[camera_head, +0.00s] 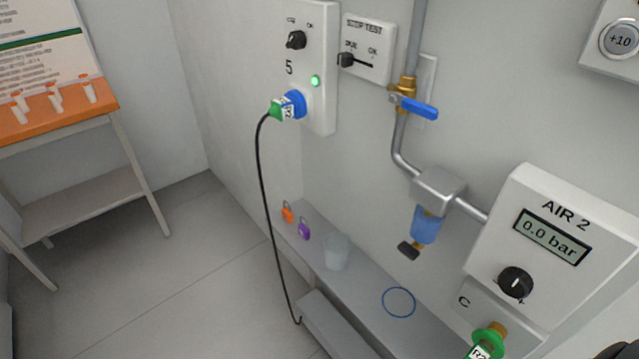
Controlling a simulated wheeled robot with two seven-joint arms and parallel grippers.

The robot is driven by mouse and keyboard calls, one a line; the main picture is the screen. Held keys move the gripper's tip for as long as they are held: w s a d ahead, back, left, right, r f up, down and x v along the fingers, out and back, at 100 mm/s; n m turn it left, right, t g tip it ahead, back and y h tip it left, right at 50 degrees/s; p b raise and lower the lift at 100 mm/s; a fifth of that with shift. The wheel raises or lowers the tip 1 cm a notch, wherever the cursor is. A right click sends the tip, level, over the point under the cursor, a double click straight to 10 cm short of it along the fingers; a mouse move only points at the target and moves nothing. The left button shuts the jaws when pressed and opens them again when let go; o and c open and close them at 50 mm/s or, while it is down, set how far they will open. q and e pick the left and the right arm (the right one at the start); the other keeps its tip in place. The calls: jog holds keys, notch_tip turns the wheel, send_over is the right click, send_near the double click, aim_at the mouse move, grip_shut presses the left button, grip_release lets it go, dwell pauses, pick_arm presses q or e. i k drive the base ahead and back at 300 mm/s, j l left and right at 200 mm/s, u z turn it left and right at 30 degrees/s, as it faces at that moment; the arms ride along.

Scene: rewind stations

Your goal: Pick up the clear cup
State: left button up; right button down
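The clear cup (336,252) stands upright on a narrow grey ledge (358,285) along the wall, near the middle of the head view. It is translucent and looks empty. No gripper is near it. Neither my left nor my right gripper can be made out in the view. A dark shape at the bottom right corner is too cut off to identify.
An orange padlock (288,214) and a purple padlock (304,229) lie left of the cup. A blue ring (398,302) is on the ledge to its right. A black cable (262,190) hangs left of the ledge. A blue filter bowl (426,225) hangs above right.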

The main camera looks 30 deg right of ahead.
aim_at(337, 246)
jog(key=z, duration=1)
jog(key=i+j+z, duration=0.45)
jog(key=j, duration=0.3)
jog(key=i+j+z, duration=0.3)
jog(key=j+z, duration=0.2)
jog(key=j, duration=0.4)
jog(key=i+j+z, duration=0.15)
jog(key=j+z, duration=0.3)
jog(key=j, duration=0.55)
jog(key=j+z, duration=0.5)
jog(key=j, duration=0.5)
jog(key=k+j+z, duration=0.2)
jog(key=j+z, duration=0.25)
jog(key=j, duration=0.5)
